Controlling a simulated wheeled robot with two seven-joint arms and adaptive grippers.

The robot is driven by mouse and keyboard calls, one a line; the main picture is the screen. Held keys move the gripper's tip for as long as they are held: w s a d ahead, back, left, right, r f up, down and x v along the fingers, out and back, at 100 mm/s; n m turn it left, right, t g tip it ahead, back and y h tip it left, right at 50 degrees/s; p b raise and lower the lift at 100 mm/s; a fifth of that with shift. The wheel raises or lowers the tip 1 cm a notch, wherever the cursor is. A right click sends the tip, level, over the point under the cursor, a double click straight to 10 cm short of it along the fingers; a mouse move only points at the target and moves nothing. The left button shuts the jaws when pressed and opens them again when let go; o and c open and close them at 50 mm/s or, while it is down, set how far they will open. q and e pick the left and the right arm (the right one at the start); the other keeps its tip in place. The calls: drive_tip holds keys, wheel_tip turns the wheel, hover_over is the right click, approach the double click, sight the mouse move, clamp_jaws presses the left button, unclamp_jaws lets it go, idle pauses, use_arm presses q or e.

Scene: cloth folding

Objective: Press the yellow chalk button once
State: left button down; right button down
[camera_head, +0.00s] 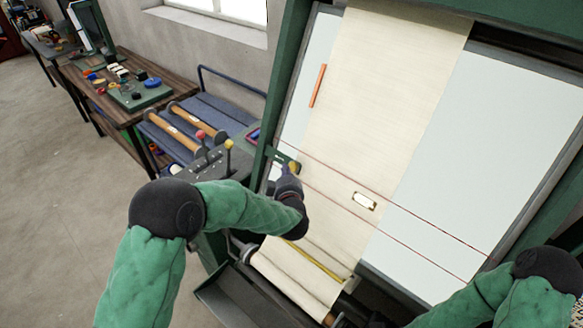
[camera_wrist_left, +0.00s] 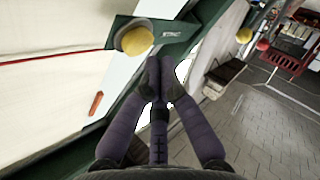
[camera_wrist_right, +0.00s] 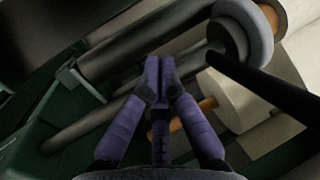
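The yellow chalk button (camera_head: 294,166) is a small yellow dome on a green plate at the left side of the slanted board. It also shows in the left wrist view (camera_wrist_left: 136,40), on a pale round base, up and left of my fingertips. My left gripper (camera_head: 289,177) is right at the button in the head view and partly covers it. In the left wrist view its purple fingers (camera_wrist_left: 159,65) are together and empty, with a visible gap to the button. My right gripper (camera_wrist_right: 159,65) is shut and empty near rollers; the head view shows only its arm.
Cream cloth (camera_head: 385,85) runs down the board (camera_head: 490,120), crossed by two thin red lines. An orange bar (camera_head: 318,86) lies beside the cloth. Levers with red and yellow knobs (camera_head: 229,144) stand left of my left gripper. A wooden workbench (camera_head: 125,110) is farther left.

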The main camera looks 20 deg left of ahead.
use_arm(q)
drive_tip(key=shift+w+f, duration=0.1)
drive_tip(key=shift+w, duration=0.05)
use_arm(e)
drive_tip(key=shift+f, duration=0.2)
use_arm(q)
drive_tip(key=shift+w+d+f+b, duration=0.1)
drive_tip(key=shift+w+b, duration=0.1)
drive_tip(key=shift+b, duration=0.1)
use_arm(e)
drive_tip(key=shift+f, duration=0.1)
use_arm(q)
drive_tip(key=shift+w+d+f, duration=0.15)
drive_tip(key=shift+w, duration=0.2)
use_arm(e)
drive_tip(key=shift+f, duration=0.25)
idle(0.6)
use_arm(q)
drive_tip(key=shift+s+a+r, duration=0.25)
drive_tip(key=shift+s+r, duration=0.1)
drive_tip(key=shift+s, duration=0.4)
use_arm(e)
drive_tip(key=shift+r, duration=0.2)
